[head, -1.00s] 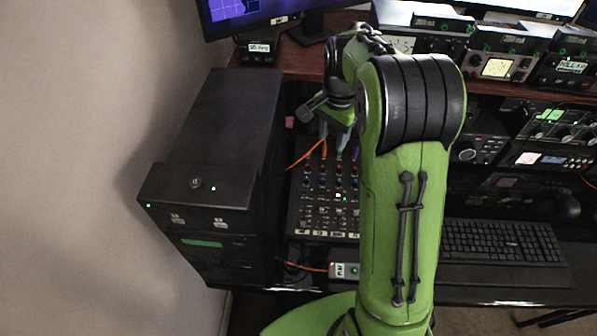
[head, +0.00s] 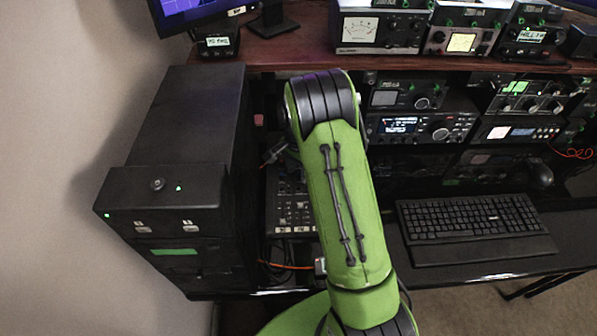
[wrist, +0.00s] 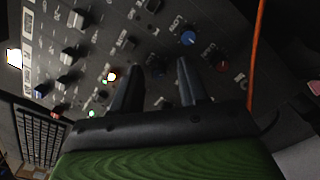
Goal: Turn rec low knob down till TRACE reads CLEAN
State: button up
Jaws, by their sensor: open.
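The mixer panel (wrist: 100,35) fills much of the wrist view, with rows of knobs and small lit buttons. My gripper (wrist: 158,68) is open, its two dark fingers pointing at the panel. A dark blue knob (wrist: 156,69) shows between the fingertips; I cannot tell whether they touch it. A brighter blue knob (wrist: 188,38) and a red knob (wrist: 221,66) are up and to the right. I cannot read which knob is rec low. In the head view the mixer (head: 290,212) is partly hidden by my arm, which also hides most of my gripper. No TRACE reading is legible.
A black cabinet (head: 185,120) stands left of the mixer. A keyboard (head: 470,217) lies to the right. Radio units (head: 420,126) fill the rack behind, with more on the wooden shelf (head: 300,60). An orange cable (wrist: 256,50) runs right of my gripper in the wrist view.

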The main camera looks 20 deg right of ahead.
grip_shut()
dwell(0.5)
jog(key=n, duration=0.4)
jog(key=shift+n, duration=0.3)
jog(key=shift+a+n+h, duration=0.1)
jog(key=shift+n+h, duration=0.3)
jog(key=shift+n, duration=1.5)
grip_release()
